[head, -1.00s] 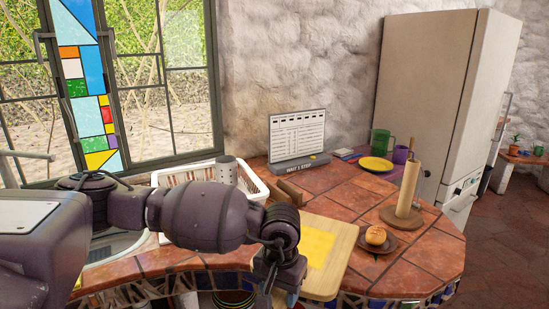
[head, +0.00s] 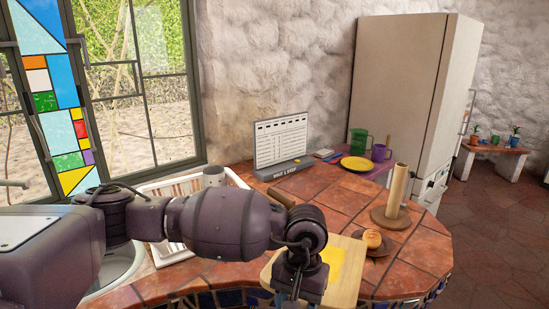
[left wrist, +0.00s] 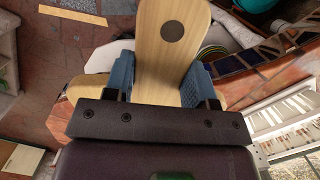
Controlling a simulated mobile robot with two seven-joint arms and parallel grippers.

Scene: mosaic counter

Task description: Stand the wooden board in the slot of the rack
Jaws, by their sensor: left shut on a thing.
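The wooden board (head: 352,284) is pale with a yellow panel, at the counter's front edge in the head view, partly hidden by my left arm. My left gripper (head: 296,291) is shut on it. In the left wrist view a rounded wooden part of the board (left wrist: 170,65), with a dark round spot, rises between the blue fingers (left wrist: 160,85). A low brown wooden piece (head: 280,198), apparently the rack, stands behind my left arm. My arm hides most of it, and its slot cannot be made out. My right gripper is not in view.
A white basket (head: 232,178) with a grey cup stands at the sink. A sign (head: 282,145) stands behind the wooden piece. A bun on a dark plate (head: 372,243) is close to the board's right side, with a paper-roll holder (head: 396,190) behind. Open tiles (head: 335,195) lie mid-counter.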

